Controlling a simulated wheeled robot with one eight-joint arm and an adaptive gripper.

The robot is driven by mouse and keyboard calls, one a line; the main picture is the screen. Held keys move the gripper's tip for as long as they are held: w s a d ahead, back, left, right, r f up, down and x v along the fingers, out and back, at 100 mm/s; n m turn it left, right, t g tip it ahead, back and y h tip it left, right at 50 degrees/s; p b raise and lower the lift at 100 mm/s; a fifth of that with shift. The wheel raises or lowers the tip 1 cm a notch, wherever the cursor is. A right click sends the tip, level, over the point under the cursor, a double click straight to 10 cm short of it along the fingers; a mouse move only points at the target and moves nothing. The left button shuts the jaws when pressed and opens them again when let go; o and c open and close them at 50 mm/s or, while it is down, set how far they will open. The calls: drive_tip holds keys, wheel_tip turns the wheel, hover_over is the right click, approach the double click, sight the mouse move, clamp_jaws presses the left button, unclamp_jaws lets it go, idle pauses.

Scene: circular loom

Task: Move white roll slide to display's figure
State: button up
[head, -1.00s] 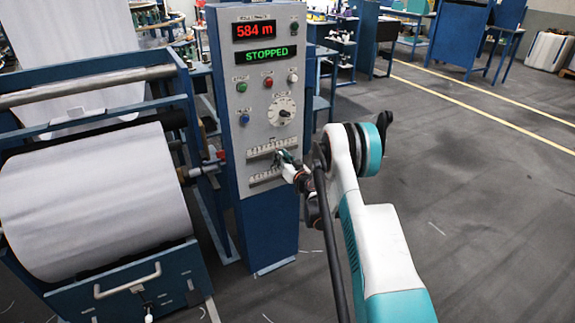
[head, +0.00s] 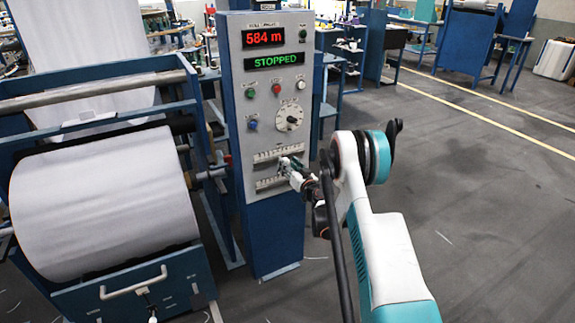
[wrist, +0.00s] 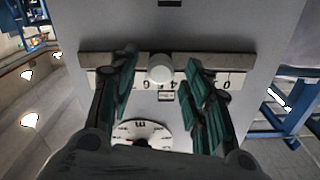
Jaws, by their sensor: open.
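The control panel (head: 265,110) stands at centre in the head view. Its red display (head: 263,39) reads 584 m. Two slide scales sit low on the panel, an upper one (head: 270,157) and a lower one (head: 270,183). My gripper (head: 291,170) is at these scales, small and partly hidden by my arm. In the wrist view, a white round knob (wrist: 160,68) sits on a slide bar (wrist: 225,63) with upside-down numerals. My gripper (wrist: 160,78) is open, one finger on each side of the knob, with visible gaps. The knob appears near 4 or 5; the exact reading is unclear.
A green STOPPED display (head: 276,59), coloured buttons and a dial (head: 289,118) are above the scales. The dial also shows in the wrist view (wrist: 143,133), below the slide. A large white roll (head: 105,200) on a blue frame stands left. Floor at right is clear.

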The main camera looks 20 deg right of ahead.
drive_tip(key=s, duration=0.6)
drive_tip(key=shift+d, duration=0.1)
